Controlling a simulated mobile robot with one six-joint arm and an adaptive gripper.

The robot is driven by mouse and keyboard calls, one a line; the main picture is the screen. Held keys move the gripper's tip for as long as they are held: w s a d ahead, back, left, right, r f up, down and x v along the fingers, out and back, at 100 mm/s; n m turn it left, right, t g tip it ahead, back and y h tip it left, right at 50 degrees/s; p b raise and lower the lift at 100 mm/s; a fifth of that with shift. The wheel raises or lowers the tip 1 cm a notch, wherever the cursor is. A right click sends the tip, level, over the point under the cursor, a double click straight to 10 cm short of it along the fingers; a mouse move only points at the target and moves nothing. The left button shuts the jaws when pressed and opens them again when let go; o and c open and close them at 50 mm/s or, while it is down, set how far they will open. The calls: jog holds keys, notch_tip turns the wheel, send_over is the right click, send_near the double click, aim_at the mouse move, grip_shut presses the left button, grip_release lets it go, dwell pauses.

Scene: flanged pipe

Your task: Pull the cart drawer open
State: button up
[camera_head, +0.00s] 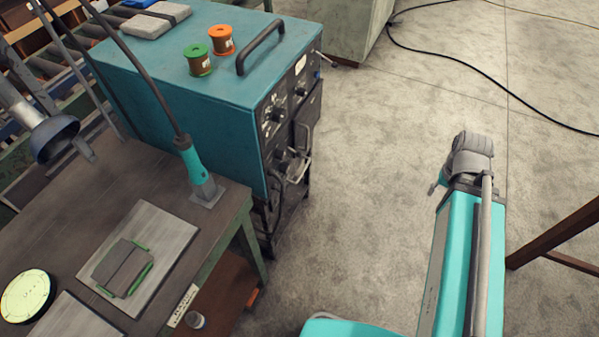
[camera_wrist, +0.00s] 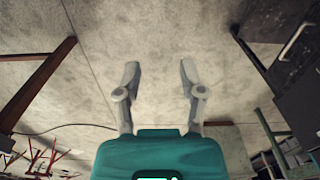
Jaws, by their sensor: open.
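The teal welding-type unit (camera_head: 185,75) stands beside the workbench in the head view, its dark front facing right. Low on that front is a dark drawer-like panel (camera_head: 311,104) with a grey bar handle. It looks shut, though the angle makes this hard to tell. In the wrist view a dark cabinet face (camera_wrist: 302,75) with a bar handle (camera_wrist: 296,41) shows at the upper right. My gripper (camera_wrist: 159,72) is open and empty, with bare floor beyond its fingers. It is well left of that handle and touches nothing. I cannot make out the fingers in the head view.
The workbench (camera_head: 75,200) holds a grey plate (camera_head: 172,235) and a torch with a teal grip (camera_head: 190,158). Green and orange spools (camera_head: 198,60) stand on the unit. A brown beam (camera_head: 560,232) stands at right.

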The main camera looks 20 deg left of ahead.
jog(key=shift+a, duration=0.35)
jog(key=shift+a, duration=0.1)
jog(key=y+b, duration=1.6)
jog(key=b, duration=3)
send_near(304, 170)
jog(key=d, duration=0.3)
jog(key=shift+s+d+r+m+t, duration=0.15)
jog(key=shift+s+d+m+t, duration=0.15)
jog(key=shift+s+t, duration=0.1)
jog(key=shift+a, duration=0.1)
jog(key=a+f, duration=0.1)
jog(key=a, duration=0.3)
jog(key=a+b, duration=0.1)
jog(key=a, duration=0.4)
jog(key=a+f+b, duration=0.1)
jog(key=a, duration=0.3)
jog(key=shift+w+a+f, duration=0.2)
jog(key=shift+w+f, duration=0.1)
jog(key=shift+w, duration=0.1)
